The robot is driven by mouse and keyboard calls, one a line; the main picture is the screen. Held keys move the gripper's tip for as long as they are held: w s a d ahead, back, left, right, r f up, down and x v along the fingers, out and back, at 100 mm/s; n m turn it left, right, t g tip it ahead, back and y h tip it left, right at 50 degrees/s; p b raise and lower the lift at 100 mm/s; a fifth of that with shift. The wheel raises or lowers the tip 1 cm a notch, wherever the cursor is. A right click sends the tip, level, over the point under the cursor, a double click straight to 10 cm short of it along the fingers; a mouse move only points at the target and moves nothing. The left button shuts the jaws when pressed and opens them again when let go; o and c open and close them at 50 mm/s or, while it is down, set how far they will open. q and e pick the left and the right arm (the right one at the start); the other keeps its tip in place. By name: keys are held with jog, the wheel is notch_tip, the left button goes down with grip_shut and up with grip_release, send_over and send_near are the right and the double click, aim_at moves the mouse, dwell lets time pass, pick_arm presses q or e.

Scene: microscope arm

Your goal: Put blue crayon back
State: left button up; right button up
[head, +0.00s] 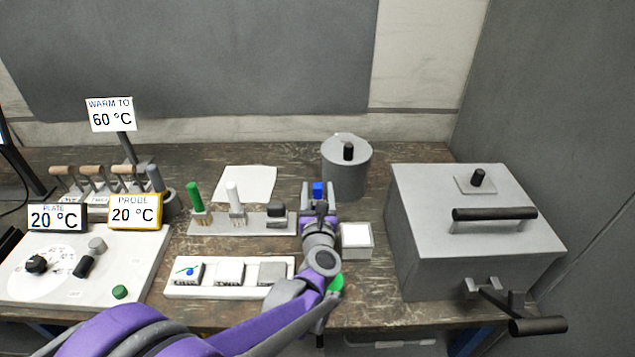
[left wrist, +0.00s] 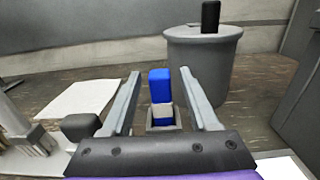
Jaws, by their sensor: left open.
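The blue crayon (head: 318,188) stands upright behind the pale rack's right end, and it also shows in the left wrist view (left wrist: 160,86). There its lower part is inside a small grey square holder (left wrist: 163,117). My left gripper (head: 319,184) is open, with one finger on each side of the crayon. In the left wrist view, gaps show between the crayon and both fingers (left wrist: 159,76). The rack (head: 222,226) carries a green upright piece (head: 194,196), a white one (head: 234,195) and a dark block (head: 276,212). My right gripper is not in view.
A grey lidded pot (head: 346,175) stands just behind the crayon. A large grey box (head: 430,200) with black handles is at right. A white-topped block (head: 356,236) is close right of my gripper. A white tray (head: 230,292) and a control panel (head: 130,268) lie left.

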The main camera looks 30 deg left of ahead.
pick_arm(q)
jog(key=v, duration=0.8)
jog(key=shift+w, duration=0.1)
